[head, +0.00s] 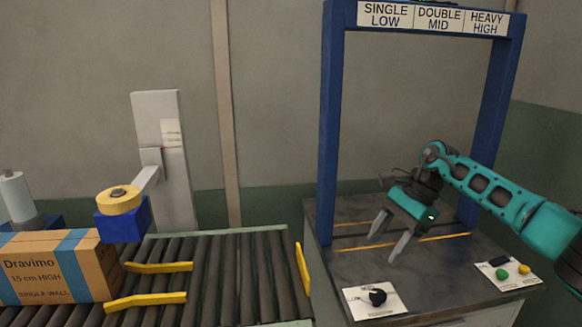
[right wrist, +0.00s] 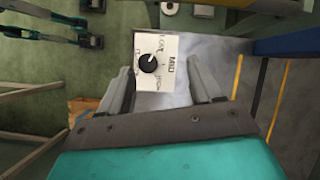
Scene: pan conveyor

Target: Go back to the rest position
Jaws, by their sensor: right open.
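My right gripper (head: 383,249) is above the dark worktable (head: 450,262) inside the blue frame, in the head view. Its two grey fingers are spread apart and point down, with nothing between them. In the right wrist view the gripper (right wrist: 168,88) also shows its fingers apart. Beyond them is a white panel with a black knob (right wrist: 147,63). The knob also shows in the head view (head: 377,297), in front of the gripper near the table's front edge. My left gripper does not show in the head view.
The blue frame (head: 328,130) has posts on both sides of my right gripper.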

